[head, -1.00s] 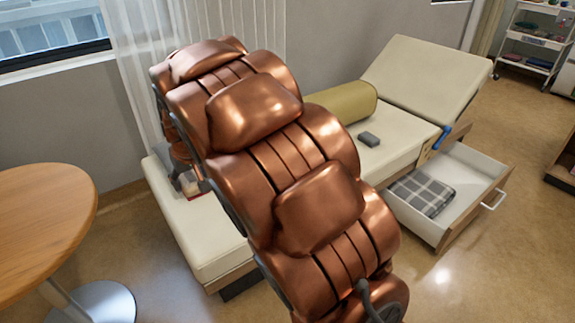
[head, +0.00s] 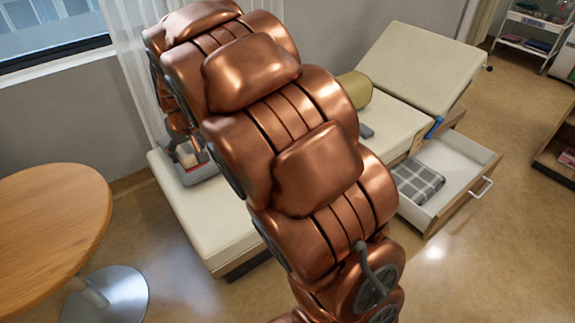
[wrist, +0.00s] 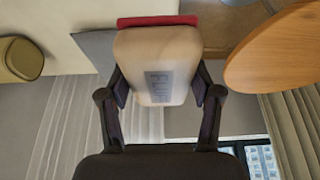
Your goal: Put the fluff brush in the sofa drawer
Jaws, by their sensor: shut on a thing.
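My gripper (wrist: 160,90) is shut on the fluff brush (wrist: 155,60), a pale wooden block with a grey label and a red edge. In the head view the brush (head: 187,157) shows small at the left, over the left end of the cream sofa (head: 205,215); my arm hides part of the gripper. The sofa drawer (head: 478,188) is pulled open at the right, below the sofa. A grey checked cloth (head: 418,183) lies in its left part; bare floor of the drawer shows beside it.
A grey tray (head: 203,172) lies on the sofa under the brush. An olive bolster (head: 356,88) and a small dark grey object (head: 367,131) are on the sofa. A round wooden table (head: 50,225) stands left. Floor before the drawer is clear.

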